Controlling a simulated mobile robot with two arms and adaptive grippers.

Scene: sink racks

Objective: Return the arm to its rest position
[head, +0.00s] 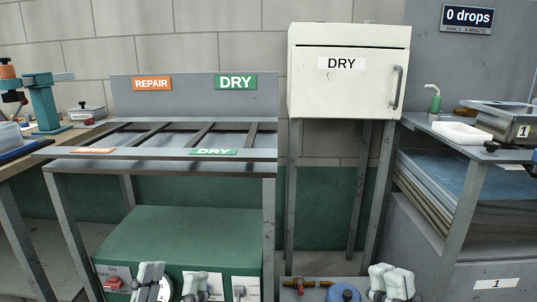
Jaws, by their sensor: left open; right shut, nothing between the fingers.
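My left gripper (173,281) shows at the bottom edge, in front of the green cabinet. Its fingers are apart, with nothing seen between them. My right gripper (391,281) shows at the bottom edge, further right. Its pale fingers are close together and hold nothing. Both grippers are low in the head view and cut off by its edge, so most of both arms is hidden.
A grey rack (195,106) with REPAIR and DRY signs stands above the green cabinet (185,236). A cream DRY cabinet (347,82) is shut. A brass fitting (308,284) and a blue item (343,293) lie between my grippers. A side bench (430,122) stands right.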

